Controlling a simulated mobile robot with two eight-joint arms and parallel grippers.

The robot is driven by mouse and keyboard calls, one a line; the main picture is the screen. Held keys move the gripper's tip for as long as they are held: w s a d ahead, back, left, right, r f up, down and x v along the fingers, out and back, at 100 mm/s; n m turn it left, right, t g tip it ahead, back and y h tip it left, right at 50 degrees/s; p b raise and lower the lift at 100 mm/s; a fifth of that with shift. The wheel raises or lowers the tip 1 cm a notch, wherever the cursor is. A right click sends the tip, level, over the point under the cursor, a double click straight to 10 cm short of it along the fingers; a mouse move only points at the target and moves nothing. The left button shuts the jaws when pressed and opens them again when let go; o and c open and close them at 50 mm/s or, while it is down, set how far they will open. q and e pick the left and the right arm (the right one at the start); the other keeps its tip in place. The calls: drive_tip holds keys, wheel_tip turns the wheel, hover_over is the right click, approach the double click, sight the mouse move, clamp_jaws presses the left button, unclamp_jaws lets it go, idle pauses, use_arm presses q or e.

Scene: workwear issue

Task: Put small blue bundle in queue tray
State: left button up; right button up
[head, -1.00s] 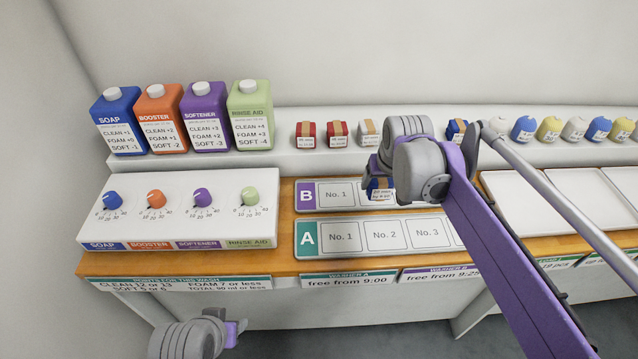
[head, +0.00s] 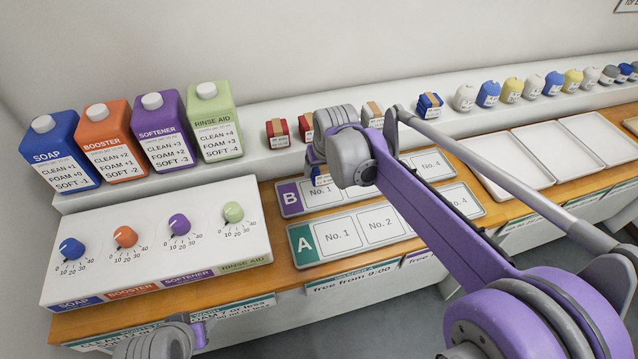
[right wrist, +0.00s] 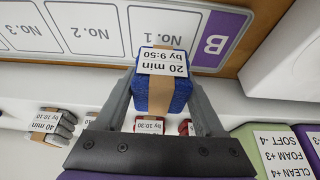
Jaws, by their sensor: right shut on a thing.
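My right gripper (head: 318,172) is shut on a small blue bundle (right wrist: 170,96) with a tan band and a label reading "20 min by 9:50". In the head view the bundle (head: 321,181) is mostly hidden behind my right wrist. It is over or by the No. 1 end of the purple-marked queue tray B (head: 288,199); I cannot tell whether it touches the tray. The green-marked queue tray A (head: 302,245) lies in front. Both trays have numbered places. My left gripper (head: 198,333) is low at the bottom edge, away from the trays; its jaws are unclear.
Red bundles (head: 277,133), a grey bundle (head: 372,113) and another blue bundle (head: 430,105) stand on the back shelf. Bottles (head: 121,140) and a dial panel (head: 150,262) are at left. Empty white trays (head: 507,160) lie at right.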

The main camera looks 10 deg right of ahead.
sight(324, 173)
drive_tip(key=shift+f, duration=2.65)
drive_tip(key=o, duration=1.5)
drive_tip(key=shift+f, duration=0.15)
drive_tip(key=v, duration=1.1)
drive_tip(key=shift+p, duration=0.3)
drive_tip(key=shift+s+r, duration=0.1)
drive_tip(key=shift+r, duration=0.4)
drive_tip(key=s+f, duration=0.1)
drive_tip(key=s, duration=0.3)
drive_tip(key=s+d+f, duration=0.1)
drive_tip(key=s+f, duration=0.1)
drive_tip(key=s, duration=0.3)
drive_tip(key=s+d+f, duration=0.1)
drive_tip(key=s+f, duration=0.1)
drive_tip(key=s, duration=0.3)
drive_tip(key=shift+t, duration=0.3)
drive_tip(key=s+f, duration=0.2)
drive_tip(key=s, duration=0.1)
drive_tip(key=s+f, duration=0.2)
drive_tip(key=s, duration=0.1)
drive_tip(key=s+f, duration=0.2)
drive_tip(key=s, duration=0.1)
drive_tip(key=shift+s+d+f, duration=0.2)
drive_tip(key=shift+d+f, duration=0.1)
drive_tip(key=shift+f, duration=0.05)
